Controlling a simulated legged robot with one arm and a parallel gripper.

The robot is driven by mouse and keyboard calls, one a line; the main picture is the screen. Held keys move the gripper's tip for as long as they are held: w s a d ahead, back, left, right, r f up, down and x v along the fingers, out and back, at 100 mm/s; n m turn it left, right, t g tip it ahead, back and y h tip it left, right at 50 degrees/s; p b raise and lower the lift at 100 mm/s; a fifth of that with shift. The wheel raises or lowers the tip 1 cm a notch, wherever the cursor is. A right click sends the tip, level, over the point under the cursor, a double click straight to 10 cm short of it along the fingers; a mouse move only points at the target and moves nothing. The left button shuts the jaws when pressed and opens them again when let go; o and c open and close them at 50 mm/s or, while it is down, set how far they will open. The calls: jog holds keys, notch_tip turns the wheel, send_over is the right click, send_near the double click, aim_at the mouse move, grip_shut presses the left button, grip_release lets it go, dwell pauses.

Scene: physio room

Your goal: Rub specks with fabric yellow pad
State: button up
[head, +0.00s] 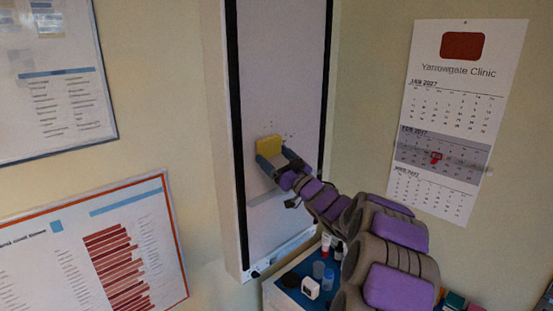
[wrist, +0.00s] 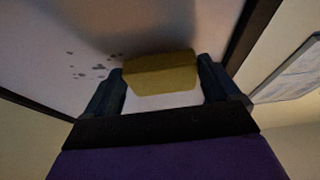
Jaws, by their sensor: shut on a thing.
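My gripper (head: 268,160) is shut on the yellow fabric pad (head: 269,145) and holds it up at the pale upright board (head: 280,60). In the wrist view the yellow pad (wrist: 160,73) sits between the two dark fingers of my gripper (wrist: 162,85). Its far side lies against or very close to the board; I cannot tell if it touches. The dark specks (wrist: 92,67) are on the board beside the pad, to its left in the wrist view.
The board has black side edges. A small cabinet (head: 285,296) with bottles, a cup and a white box (head: 311,288) stands below my arm. A calendar (head: 455,120) hangs on the wall at right. Two framed charts hang at left, the lower one red-edged (head: 95,250).

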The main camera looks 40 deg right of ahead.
jog(key=shift+w, duration=0.5)
